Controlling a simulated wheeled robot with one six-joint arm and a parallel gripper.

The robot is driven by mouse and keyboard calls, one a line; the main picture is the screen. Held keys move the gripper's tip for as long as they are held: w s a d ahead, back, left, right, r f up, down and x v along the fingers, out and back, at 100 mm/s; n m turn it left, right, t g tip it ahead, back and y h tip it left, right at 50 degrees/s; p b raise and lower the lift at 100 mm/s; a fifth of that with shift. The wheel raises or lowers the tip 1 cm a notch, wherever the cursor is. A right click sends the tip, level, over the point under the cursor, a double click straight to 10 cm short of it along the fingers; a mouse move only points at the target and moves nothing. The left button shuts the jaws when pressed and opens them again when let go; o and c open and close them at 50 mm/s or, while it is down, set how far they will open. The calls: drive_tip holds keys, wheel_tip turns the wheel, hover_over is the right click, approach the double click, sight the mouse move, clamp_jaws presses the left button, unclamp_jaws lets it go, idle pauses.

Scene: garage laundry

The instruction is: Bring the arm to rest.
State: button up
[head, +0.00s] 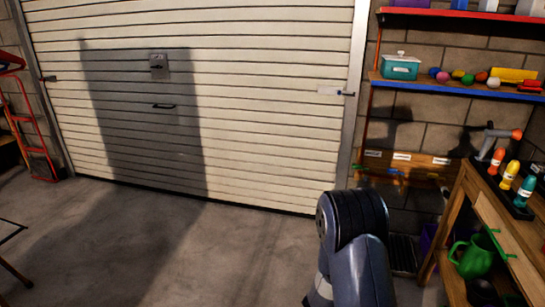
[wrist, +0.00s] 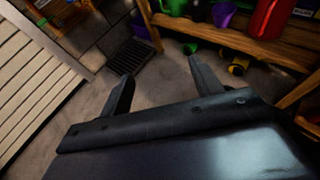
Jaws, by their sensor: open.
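My gripper (wrist: 160,84) shows in the wrist view with its two dark fingers wide apart. It is open, and nothing sits between the fingers. Past the fingers I see bare concrete floor and the lower part of a wooden bench. In the head view my arm rises at the lower right of centre, in front of the garage door. The gripper itself is not visible there.
A wooden bench (head: 483,216) with several coloured bottles stands at the right. A green watering can (head: 474,257) is on its lower shelf. A roller door (head: 250,110) closes the back. A red hand truck (head: 36,140) stands at left. The middle floor (head: 210,255) is clear.

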drive_tip(key=w+a+r+n+t+y+p, duration=0.1)
drive_tip(key=a+r+n+t+y+p, duration=0.1)
drive_tip(key=r, duration=0.6)
drive_tip(key=w+a+r+n+t+y+p, duration=0.2)
drive_tip(key=a+r+n+p, duration=0.1)
drive_tip(key=r, duration=0.5)
drive_tip(key=shift+a+p, duration=0.55)
drive_tip(key=shift+a, duration=0.7)
drive_tip(key=shift+r, duration=0.1)
